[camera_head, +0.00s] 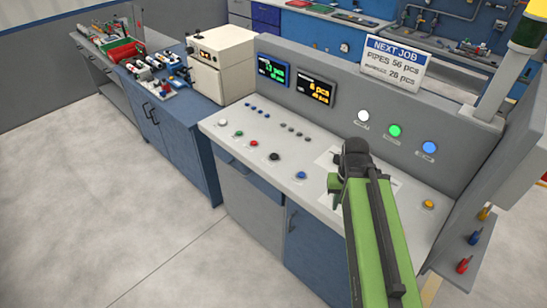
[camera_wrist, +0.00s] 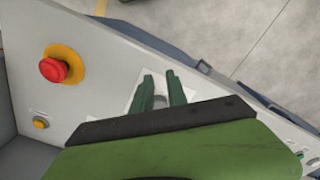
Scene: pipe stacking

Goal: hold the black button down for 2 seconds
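The black button (camera_head: 274,157) is a round knob on the sloped grey console top, in the front row between a red and a blue button. My gripper (camera_head: 334,194) is over the console to the right of the black button, apart from it. In the wrist view its two dark green fingers (camera_wrist: 160,82) stand apart with a narrow gap. A pale round shape shows between them; I cannot tell what it is. I cannot make out the black button in the wrist view.
A blue button (camera_head: 301,175) sits between the black button and my gripper. A red button (camera_head: 253,143) is on its left. A red mushroom button on a yellow ring (camera_wrist: 54,69) and a small yellow button (camera_wrist: 40,123) show in the wrist view. An upright panel (camera_head: 330,105) stands behind.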

